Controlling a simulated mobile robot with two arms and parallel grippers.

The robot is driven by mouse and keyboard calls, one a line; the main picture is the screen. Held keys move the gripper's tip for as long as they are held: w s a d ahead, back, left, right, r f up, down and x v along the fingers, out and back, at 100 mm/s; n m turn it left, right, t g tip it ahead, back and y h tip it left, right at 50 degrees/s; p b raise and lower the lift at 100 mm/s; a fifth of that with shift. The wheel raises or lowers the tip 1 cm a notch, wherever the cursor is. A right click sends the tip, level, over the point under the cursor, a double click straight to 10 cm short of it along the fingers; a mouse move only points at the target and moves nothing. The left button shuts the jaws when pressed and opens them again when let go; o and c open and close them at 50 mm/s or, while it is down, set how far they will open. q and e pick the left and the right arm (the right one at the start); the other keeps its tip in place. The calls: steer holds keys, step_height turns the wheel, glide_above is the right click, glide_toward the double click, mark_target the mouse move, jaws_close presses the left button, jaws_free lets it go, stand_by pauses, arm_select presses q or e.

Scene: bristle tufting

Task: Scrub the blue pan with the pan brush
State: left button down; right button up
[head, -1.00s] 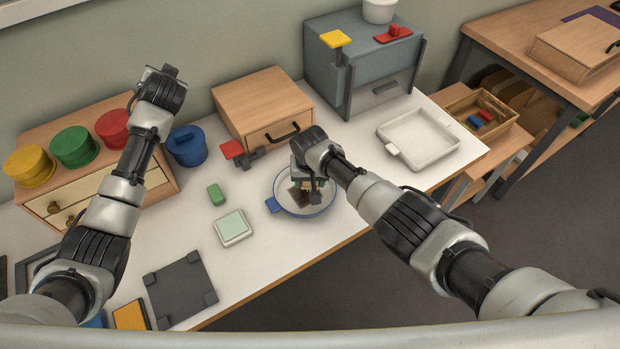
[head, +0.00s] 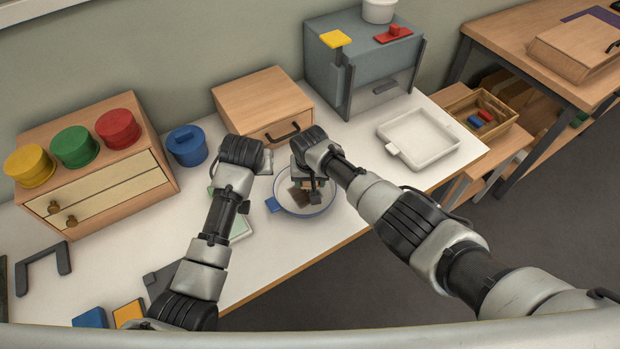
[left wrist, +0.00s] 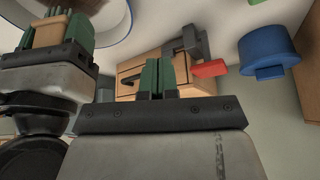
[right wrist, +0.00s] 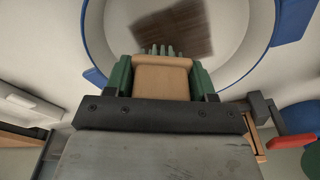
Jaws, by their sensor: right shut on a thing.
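The blue pan (head: 330,204) stands on the white table, with a pale inside, blue rim and a blue handle at its left. A brown patch (right wrist: 178,28) covers part of its floor. My right gripper (head: 306,180) is over the pan, shut on the pan brush, a wooden block (right wrist: 162,76) with green bristles that point into the pan. Whether the bristles touch the floor I cannot tell. My left gripper (left wrist: 161,78) is empty, its green fingers together. In the head view it is left of the pan, its fingertips mostly hidden.
A blue lidded pot (head: 187,146) and a wooden drawer box (head: 262,98) stand behind my left gripper. A white tray (head: 418,135) lies to the right. A pale green-topped block (head: 240,228) is partly hidden by my left arm. The front right table strip is clear.

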arm_select(q)
glide_above(263, 191)
steer(key=s, duration=0.2)
steer(key=shift+f, duration=2.5)
steer(key=shift+w+f, duration=0.1)
steer(key=shift+f, duration=2.65)
arm_select(e)
steer(key=shift+s+a+f, duration=0.1)
steer(key=shift+s+a, duration=0.35)
steer(key=shift+a, duration=0.35)
steer(key=shift+s+a+f, duration=0.1)
steer(key=shift+s+a, duration=0.35)
steer(key=shift+a, duration=0.35)
steer(key=shift+f, duration=0.1)
steer(key=shift+w+d+f, duration=0.1)
steer(key=shift+w+d, duration=0.35)
steer(key=shift+d, duration=0.4)
steer(key=shift+w+d+f, duration=0.1)
steer(key=shift+w+d, duration=0.35)
steer(key=shift+d, duration=0.35)
steer(key=shift+s+f, duration=0.15)
steer(key=shift+s, duration=0.1)
steer(key=shift+s+a+f, duration=0.1)
steer(key=shift+s+a, duration=0.35)
steer(key=shift+a, duration=0.3)
steer(key=shift+s+a, duration=0.45)
steer(key=shift+a, duration=0.25)
steer(key=shift+f, duration=0.15)
